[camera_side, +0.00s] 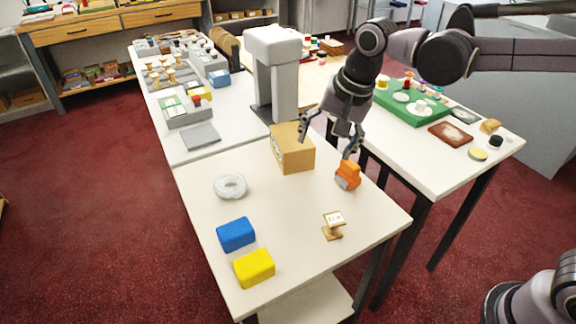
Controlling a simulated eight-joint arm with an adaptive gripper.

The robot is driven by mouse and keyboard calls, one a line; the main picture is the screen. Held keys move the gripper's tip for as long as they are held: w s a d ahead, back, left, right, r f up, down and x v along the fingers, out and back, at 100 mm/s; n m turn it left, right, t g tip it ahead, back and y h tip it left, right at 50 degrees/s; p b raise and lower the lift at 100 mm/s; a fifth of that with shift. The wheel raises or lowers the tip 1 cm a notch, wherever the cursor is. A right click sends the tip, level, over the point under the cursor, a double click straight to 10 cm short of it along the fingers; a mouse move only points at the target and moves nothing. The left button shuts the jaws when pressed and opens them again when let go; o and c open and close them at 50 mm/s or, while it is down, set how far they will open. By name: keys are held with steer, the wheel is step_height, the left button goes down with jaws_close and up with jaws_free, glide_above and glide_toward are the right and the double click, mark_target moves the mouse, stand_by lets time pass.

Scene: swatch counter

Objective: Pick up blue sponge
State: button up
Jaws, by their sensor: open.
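The blue sponge (236,235) is a rounded blue block lying on the pale table, toward its front left. It sits just behind a similar yellow block (254,268), close to it. My gripper (331,142) is open and empty, with its two fingers spread wide. It hangs over the back right part of the same table, between the cardboard box and the orange object in the picture. It is well away from the blue sponge. Nothing hides the sponge.
On the table are a white ring (230,186), a cardboard box (293,148), an orange object (348,175) and a small wooden stand with a card (333,225). The table's middle is clear. A grey column-like device (274,70) stands behind the box.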

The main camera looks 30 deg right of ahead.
steer(key=w+a+f+m+g, duration=0.1)
steer(key=w+a+f+m, duration=0.1)
steer(key=a, duration=0.3)
steer(key=w+a+f+m+g, duration=0.1)
steer(key=w+a+f+m, duration=0.15)
steer(key=a, duration=0.35)
steer(key=m+g+h, duration=0.1)
steer(key=m, duration=0.4)
glide_toward(235, 228)
steer(key=shift+w+a+f+n, duration=0.2)
steer(key=shift+w+a+n, duration=0.05)
steer(key=shift+a, duration=0.25)
step_height(235, 228, down, 5)
steer(key=shift+f, duration=0.25)
steer(key=shift+s+d+f, duration=0.1)
steer(key=shift+d+f, duration=0.1)
steer(key=shift+f, duration=1.1)
steer(key=shift+s+d+f, duration=0.1)
steer(key=shift+d+f, duration=0.05)
steer(key=shift+f, duration=1.2)
steer(key=c, duration=1)
